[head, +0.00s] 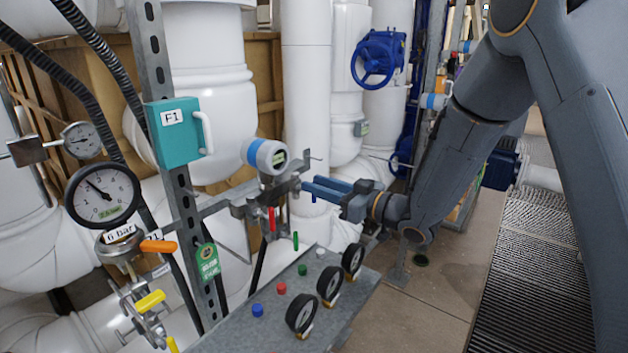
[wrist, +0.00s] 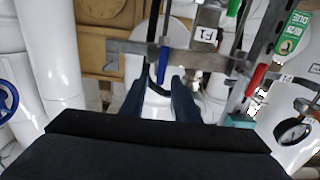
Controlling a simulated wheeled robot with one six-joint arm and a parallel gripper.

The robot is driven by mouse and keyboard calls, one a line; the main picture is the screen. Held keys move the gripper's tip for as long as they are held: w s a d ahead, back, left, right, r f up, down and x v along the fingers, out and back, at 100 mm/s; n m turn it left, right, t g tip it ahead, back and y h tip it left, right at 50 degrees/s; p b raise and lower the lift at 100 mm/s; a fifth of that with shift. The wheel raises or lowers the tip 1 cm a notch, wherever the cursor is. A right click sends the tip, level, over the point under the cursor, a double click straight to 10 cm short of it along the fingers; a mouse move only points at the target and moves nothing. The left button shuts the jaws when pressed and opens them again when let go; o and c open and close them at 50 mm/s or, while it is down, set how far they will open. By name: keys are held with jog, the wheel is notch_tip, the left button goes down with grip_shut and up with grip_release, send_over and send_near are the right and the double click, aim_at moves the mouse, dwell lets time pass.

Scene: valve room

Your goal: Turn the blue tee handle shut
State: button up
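The blue tee handle (wrist: 163,62) shows in the wrist view as a narrow upright blue piece by a metal bracket. It lines up with the gap between the fingers of my gripper (wrist: 158,84), near their tips. In the head view only a small blue bit (head: 314,198) shows below the fingers of my gripper (head: 311,185); the rest is hidden. My gripper is open, with a clear gap between its two fingers. I see no finger touching the handle, but the exact depth between them is hard to tell.
A red handle (head: 272,218) and a green handle (head: 295,241) hang close by on the same bracket. A grey panel (head: 245,335) with gauges and coloured buttons lies below. A blue handwheel (head: 377,60) is behind. White pipes crowd the back; floor on the right is open.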

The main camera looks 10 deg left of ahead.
jog(key=shift+x, duration=0.8)
grip_shut()
jog(key=shift+w+m, duration=0.1)
jog(key=shift+m, duration=0.3)
jog(key=shift+w+d+f+m+p, duration=0.15)
jog(key=shift+w+f+m+p, duration=0.35)
jog(key=shift+m, duration=2.35)
jog(key=shift+w+d+f+m+p, duration=0.3)
jog(key=shift+m+p, duration=0.4)
jog(key=shift+m, duration=2.2)
jog(key=shift+w+d+f+m+p, duration=0.1)
jog(key=shift+w+f+m+p, duration=0.35)
jog(key=shift+m, duration=2.4)
jog(key=shift+s, duration=0.15)
